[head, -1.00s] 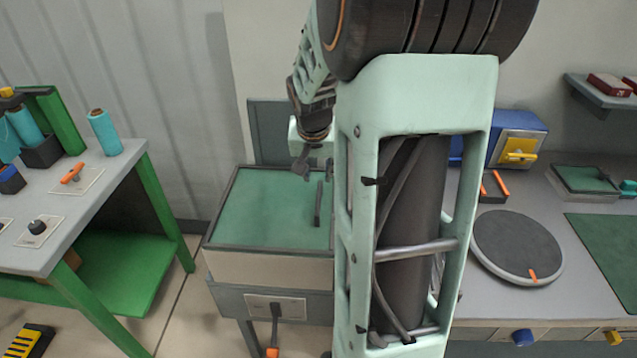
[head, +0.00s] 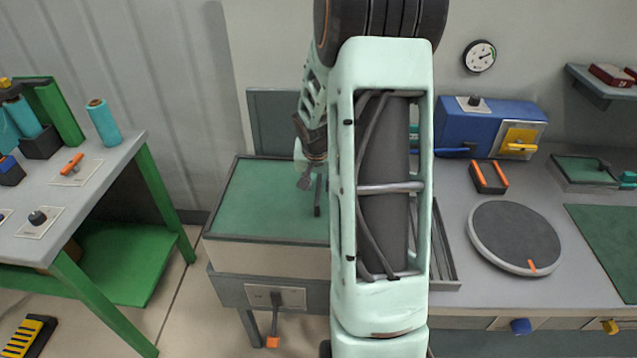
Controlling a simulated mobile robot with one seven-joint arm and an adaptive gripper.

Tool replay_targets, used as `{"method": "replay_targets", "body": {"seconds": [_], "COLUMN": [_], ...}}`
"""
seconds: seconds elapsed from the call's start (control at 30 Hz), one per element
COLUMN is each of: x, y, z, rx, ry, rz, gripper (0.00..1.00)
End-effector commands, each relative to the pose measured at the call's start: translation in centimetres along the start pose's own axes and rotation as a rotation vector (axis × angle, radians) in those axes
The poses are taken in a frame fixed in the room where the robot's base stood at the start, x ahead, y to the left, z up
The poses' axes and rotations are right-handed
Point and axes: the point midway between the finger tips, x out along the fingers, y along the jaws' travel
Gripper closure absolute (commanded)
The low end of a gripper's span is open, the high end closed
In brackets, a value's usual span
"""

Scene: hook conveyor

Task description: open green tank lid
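The tank (head: 255,257) is a pale box on a grey stand with a flat green lid (head: 262,200) in a dark frame. The lid looks flat and shut. A dark bar-shaped handle (head: 318,197) stands near the right side of the visible lid. My gripper (head: 303,183) is small and dark in the head view, over the right part of the lid, just left of the handle. I cannot tell whether it touches the handle or whether its fingers are open. My own arm hides the tank's right side.
A lever with an orange end (head: 273,341) hangs at the tank's front. A green-legged table (head: 110,165) stands to the left. On the right, a grey counter (head: 460,300) carries a blue box (head: 480,120) and a round dark disc (head: 515,237).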

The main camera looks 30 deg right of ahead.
Motion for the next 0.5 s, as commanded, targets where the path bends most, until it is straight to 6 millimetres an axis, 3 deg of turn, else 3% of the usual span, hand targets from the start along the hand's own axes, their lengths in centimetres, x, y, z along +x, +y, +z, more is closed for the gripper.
{"method": "replay_targets", "body": {"seconds": [0.2, 0.43, 0.5], "x": [0.01, 0.00, -0.01], "y": [-0.01, 0.00, -0.01], "z": [-0.01, 0.00, 0.01], "rx": [0.000, 0.000, 0.000], "ry": [0.000, 0.000, 0.000], "rz": [0.000, 0.000, 0.000], "gripper": [0.74, 0.99, 1.00]}}
